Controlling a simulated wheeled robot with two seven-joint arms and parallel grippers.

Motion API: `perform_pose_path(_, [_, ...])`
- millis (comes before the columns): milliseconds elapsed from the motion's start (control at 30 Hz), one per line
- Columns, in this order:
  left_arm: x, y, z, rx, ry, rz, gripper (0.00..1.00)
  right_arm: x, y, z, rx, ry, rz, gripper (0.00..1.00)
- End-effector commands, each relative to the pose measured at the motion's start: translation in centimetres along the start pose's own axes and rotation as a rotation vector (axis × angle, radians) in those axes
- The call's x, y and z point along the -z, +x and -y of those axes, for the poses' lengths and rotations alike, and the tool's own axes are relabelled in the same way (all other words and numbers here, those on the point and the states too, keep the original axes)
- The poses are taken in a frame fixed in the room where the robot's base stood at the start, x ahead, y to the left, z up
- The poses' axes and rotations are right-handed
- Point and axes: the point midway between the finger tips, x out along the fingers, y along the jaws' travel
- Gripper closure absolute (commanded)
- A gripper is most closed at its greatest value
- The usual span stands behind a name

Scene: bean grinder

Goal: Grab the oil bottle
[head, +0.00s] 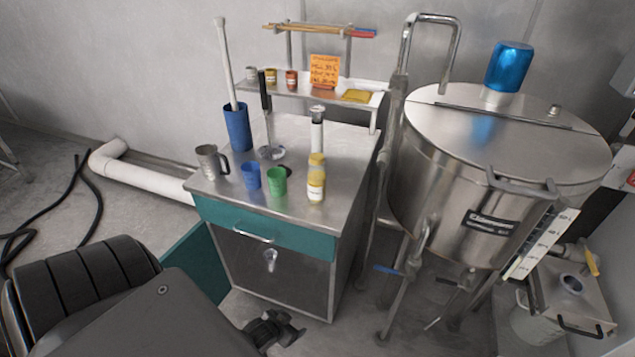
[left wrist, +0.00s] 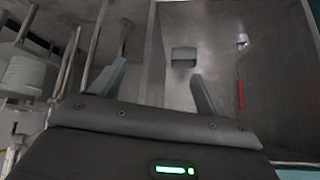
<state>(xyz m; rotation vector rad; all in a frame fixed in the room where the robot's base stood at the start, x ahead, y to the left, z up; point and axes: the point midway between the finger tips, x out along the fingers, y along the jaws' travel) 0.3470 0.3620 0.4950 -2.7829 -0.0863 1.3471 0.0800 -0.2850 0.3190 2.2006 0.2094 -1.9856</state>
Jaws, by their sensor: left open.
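Small bottles stand on the steel top of the cabinet (head: 225,185). I cannot tell for sure which is the oil bottle, as labels are too small to read. My left gripper (head: 282,328) is low in front of the cabinet, well below the tabletop and apart from the bottles. In the left wrist view its two fingers (left wrist: 157,82) are spread with nothing between them. No bottle shows in that view. My right gripper is not in view.
A blue cup (head: 251,176), a green cup (head: 276,181), a metal jug (head: 210,160) and a tall blue holder (head: 238,128) share the cabinet top. A shelf (head: 290,88) is behind. A large steel tank (head: 450,165) with pipes stands close on the right.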

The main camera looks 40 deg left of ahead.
Motion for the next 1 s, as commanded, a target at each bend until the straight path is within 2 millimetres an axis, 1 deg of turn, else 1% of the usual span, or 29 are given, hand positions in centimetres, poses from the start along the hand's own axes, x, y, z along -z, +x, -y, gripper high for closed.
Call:
perform_pose_path(33, [5.5, -2.0, 1.4, 0.012, -0.015, -0.095, 0.25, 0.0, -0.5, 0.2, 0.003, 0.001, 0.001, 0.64])
perform_pose_path(67, [8.4, -3.2, 2.1, 0.019, -0.025, -0.147, 0.25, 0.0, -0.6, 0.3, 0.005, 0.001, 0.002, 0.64])
perform_pose_path(100, [11.9, -5.0, 2.9, 0.025, -0.035, -0.213, 0.25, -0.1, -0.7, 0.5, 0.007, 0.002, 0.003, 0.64])
perform_pose_path(167, [16.6, -7.9, 3.8, 0.033, -0.046, -0.304, 0.25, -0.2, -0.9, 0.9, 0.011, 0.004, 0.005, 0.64])
perform_pose_path(200, [19.2, -9.8, 4.3, 0.036, -0.051, -0.357, 0.25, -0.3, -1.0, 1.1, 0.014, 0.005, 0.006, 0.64])
perform_pose_path(267, [22.5, -12.6, 4.8, 0.038, -0.055, -0.428, 0.25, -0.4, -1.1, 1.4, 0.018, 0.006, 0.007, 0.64])
perform_pose_path(300, [24.3, -14.3, 5.0, 0.039, -0.055, -0.469, 0.25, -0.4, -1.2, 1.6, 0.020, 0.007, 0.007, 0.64])
perform_pose_path(367, [26.9, -16.8, 5.5, 0.040, -0.057, -0.537, 0.25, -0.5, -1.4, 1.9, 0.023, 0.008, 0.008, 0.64])
perform_pose_path(400, [28.6, -18.0, 6.3, 0.041, -0.061, -0.595, 0.25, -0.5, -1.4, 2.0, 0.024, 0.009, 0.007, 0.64])
perform_pose_path(500, [31.6, -19.4, 8.2, 0.031, -0.073, -0.726, 0.25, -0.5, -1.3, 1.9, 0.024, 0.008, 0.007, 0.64])
perform_pose_path(600, [33.7, -20.7, 9.4, 0.018, -0.077, -0.819, 0.25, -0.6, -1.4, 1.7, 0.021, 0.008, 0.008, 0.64])
perform_pose_path(700, [34.8, -21.5, 10.1, 0.007, -0.079, -0.877, 0.25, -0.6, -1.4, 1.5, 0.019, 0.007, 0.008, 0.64])
perform_pose_path(800, [35.2, -21.9, 10.3, 0.003, -0.080, -0.899, 0.25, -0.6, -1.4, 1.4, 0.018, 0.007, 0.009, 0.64])
perform_pose_path(900, [35.6, -21.7, 10.4, 0.002, -0.081, -0.901, 0.25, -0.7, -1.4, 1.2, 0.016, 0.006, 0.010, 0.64])
perform_pose_path(1000, [36.7, -20.9, 10.4, 0.003, -0.081, -0.902, 0.25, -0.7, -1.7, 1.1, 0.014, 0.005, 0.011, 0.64])
